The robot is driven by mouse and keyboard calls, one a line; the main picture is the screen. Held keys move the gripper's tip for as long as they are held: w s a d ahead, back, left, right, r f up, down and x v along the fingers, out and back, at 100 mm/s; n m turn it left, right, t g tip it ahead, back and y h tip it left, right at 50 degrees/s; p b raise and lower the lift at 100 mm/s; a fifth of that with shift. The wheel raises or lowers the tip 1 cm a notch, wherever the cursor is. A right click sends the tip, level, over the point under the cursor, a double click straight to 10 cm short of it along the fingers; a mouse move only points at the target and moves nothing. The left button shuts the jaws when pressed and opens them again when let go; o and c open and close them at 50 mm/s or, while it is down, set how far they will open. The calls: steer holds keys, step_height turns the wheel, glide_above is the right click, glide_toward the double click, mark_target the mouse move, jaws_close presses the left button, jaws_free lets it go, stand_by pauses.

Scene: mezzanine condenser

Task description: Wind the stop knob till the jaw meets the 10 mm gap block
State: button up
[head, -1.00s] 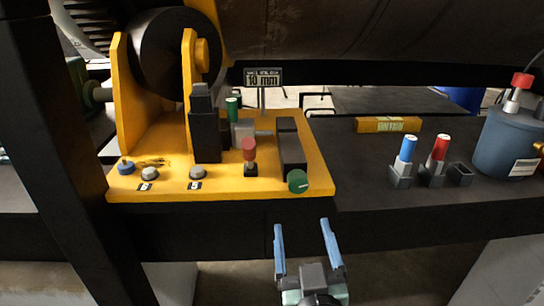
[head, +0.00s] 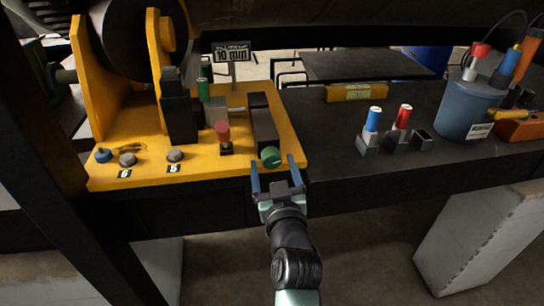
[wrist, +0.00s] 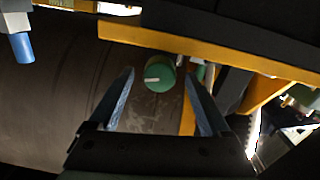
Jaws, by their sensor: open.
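The green stop knob (head: 271,156) with a white pointer line is at the front right corner of the yellow plate (head: 215,168), at the end of a long black housing (head: 262,118). My gripper (head: 273,162) is open in front of it, one finger on each side. In the wrist view the knob (wrist: 160,76) appears between the open fingertips, with a gap on both sides. A black upright block (head: 178,115) and a grey block (head: 216,108) stand left of the housing. A sign (head: 231,52) reads 10 mm. I cannot tell which piece is the gap block.
A red-topped peg (head: 224,133) and a green-topped peg (head: 204,90) stand on the plate. Blue (head: 372,118) and red (head: 403,116) pegs stand in holders on the dark bench, near a yellow level (head: 356,92) and a blue canister (head: 466,108).

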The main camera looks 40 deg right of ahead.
steer(key=shift+x, duration=0.95)
jaws_close()
